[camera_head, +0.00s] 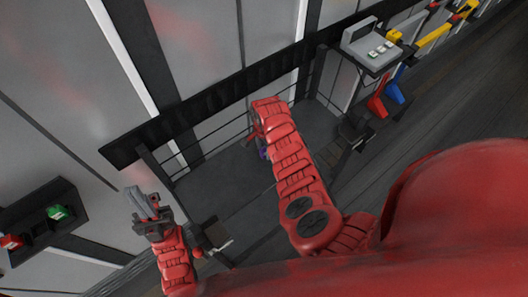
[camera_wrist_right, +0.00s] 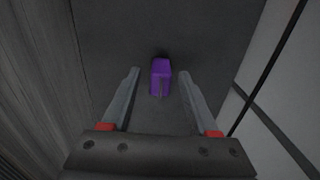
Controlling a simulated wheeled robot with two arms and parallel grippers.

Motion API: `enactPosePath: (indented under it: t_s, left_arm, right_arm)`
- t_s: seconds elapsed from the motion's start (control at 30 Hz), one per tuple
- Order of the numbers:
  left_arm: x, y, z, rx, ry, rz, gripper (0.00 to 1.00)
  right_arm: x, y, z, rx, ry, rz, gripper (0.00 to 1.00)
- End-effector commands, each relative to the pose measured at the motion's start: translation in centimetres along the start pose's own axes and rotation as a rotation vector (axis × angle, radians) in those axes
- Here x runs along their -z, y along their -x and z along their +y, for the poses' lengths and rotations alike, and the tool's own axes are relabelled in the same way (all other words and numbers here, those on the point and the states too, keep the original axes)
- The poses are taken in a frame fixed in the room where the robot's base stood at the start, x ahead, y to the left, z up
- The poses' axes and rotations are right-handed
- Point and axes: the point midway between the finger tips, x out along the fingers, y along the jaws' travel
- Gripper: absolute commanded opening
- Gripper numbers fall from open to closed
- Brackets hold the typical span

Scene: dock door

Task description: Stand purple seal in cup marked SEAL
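The purple seal (camera_wrist_right: 161,76) is a small upright-looking block on a dark grey surface in the right wrist view. The fingers of my right gripper (camera_wrist_right: 160,73) are spread on either side of it, with a gap on both sides. In the head view only a purple sliver (camera_head: 263,153) shows beside my right arm, which hides most of that gripper. My left gripper (camera_head: 142,203) is at the lower left, away from the seal; its finger gap is unclear. I cannot make out a cup marked SEAL.
A dark railed platform (camera_head: 215,185) lies below my right arm. A dark shelf box (camera_head: 38,215) with green and red items is at the left. A console (camera_head: 370,47) stands at upper right, with red (camera_head: 378,106) and blue (camera_head: 396,88) things below it.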

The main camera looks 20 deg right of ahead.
Motion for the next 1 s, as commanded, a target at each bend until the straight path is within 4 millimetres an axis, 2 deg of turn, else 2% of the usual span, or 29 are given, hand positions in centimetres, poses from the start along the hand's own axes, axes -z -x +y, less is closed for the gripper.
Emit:
enactPosePath:
  t_s: [0.03, 0.3, 0.77, 1.0]
  left_arm:
    - [0.0, 0.0, 0.0, 0.000, 0.000, 0.000, 0.00]
    - [0.0, 0.0, 0.0, 0.000, 0.000, 0.000, 0.00]
    - [0.0, 0.1, 0.0, 0.000, 0.000, 0.000, 0.00]
    - [-0.1, 0.6, 0.0, 0.000, 0.000, 0.000, 0.00]
  right_arm:
    - [0.0, 0.0, 0.0, 0.000, 0.000, 0.000, 0.49]
    - [0.0, 0.0, 0.0, 0.000, 0.000, 0.000, 0.00]
    - [0.0, 0.1, 0.0, 0.001, 0.000, 0.000, 0.00]
    - [0.1, 1.1, 0.0, 0.002, -0.001, 0.000, 0.00]
